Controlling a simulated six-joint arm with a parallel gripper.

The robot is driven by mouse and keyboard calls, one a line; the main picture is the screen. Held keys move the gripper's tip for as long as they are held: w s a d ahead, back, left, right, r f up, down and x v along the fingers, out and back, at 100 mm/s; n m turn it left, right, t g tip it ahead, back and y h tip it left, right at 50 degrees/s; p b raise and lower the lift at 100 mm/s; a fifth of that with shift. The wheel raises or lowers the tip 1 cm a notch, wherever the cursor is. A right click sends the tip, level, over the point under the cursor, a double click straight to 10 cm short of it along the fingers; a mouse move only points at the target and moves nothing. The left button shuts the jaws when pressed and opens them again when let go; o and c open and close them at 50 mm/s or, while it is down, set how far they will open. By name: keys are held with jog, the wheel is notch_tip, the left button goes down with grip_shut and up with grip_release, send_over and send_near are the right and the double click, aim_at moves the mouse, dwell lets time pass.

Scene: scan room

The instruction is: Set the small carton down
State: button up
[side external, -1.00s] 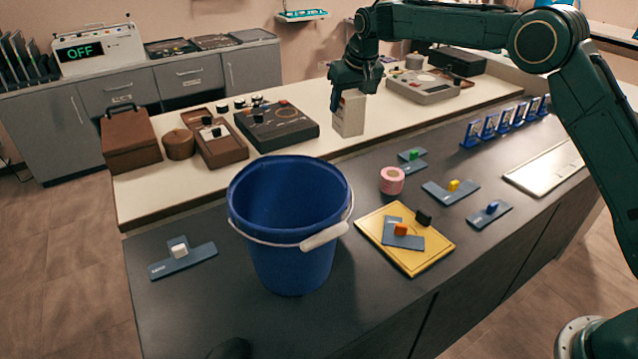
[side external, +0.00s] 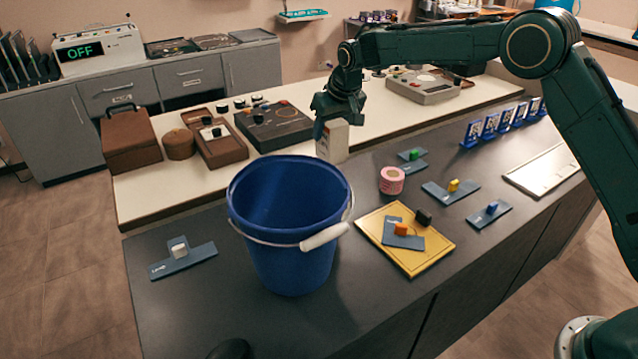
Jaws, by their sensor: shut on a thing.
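My gripper (side external: 334,115) is shut on the small carton (side external: 333,143), a whitish upright box. In the side external view the carton hangs just behind and to the right of the blue bucket's rim. Its lower end shows close to the line where the pale counter and the dark counter meet, and I cannot tell whether it touches a surface. The fingers cover the carton's upper part.
The blue bucket (side external: 290,262) with a white handle stands on the dark counter (side external: 195,315). A pink tape roll (side external: 392,180), a yellow board (side external: 407,262) and several small coloured blocks on blue plates lie to the right. A dark game box (side external: 274,127) sits behind on the pale counter.

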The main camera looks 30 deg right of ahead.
aim_at(339, 151)
notch_tip(339, 151, down, 10)
jog(key=shift+r, duration=0.15)
jog(key=shift+f, duration=2.1)
jog(key=shift+f, duration=0.15)
jog(key=o, duration=1)
jog(key=shift+v, duration=6.15)
